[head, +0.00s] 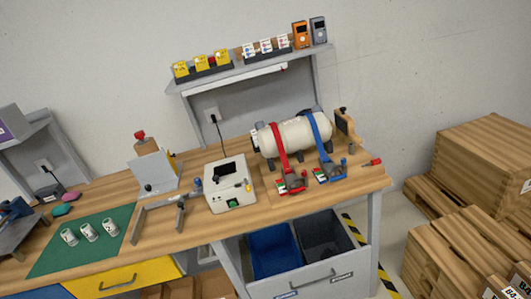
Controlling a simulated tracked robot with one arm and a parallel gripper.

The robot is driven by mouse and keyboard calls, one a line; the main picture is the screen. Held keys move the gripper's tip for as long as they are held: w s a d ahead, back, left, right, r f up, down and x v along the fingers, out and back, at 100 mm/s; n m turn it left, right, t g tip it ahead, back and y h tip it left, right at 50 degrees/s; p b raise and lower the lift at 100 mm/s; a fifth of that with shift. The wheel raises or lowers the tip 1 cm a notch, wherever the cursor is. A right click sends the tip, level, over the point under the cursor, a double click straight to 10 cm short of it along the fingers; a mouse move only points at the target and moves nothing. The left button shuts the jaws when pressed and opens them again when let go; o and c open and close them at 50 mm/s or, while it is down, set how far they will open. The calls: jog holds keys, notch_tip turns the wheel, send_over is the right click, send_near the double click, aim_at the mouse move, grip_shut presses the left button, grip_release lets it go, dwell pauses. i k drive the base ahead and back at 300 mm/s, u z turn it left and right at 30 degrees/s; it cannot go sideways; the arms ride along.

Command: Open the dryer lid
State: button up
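A white box-shaped device (223,199) stands on the wooden workbench near the middle of the picture. It has a dark window on its top face, a green patch low on its front and a black cord running up to a wall outlet. It looks like the dryer, but I cannot read a label to be sure. Its top looks shut. My gripper is not in view, so nothing shows between it and the device.
A cream tank (294,137) with red and blue straps sits right of the device. A metal stand (162,206) is close on its left. A green mat (69,258) holds white cylinders. A shelf (238,74) is above. An open drawer (305,283) juts out below.

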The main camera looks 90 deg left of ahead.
aim_at(230, 171)
jog(key=u, duration=0.1)
jog(key=k, duration=0.2)
jog(key=u, duration=3.05)
jog(key=k, duration=0.85)
jog(key=u, duration=0.45)
jog(key=i, duration=0.5)
jog(key=z, duration=0.1)
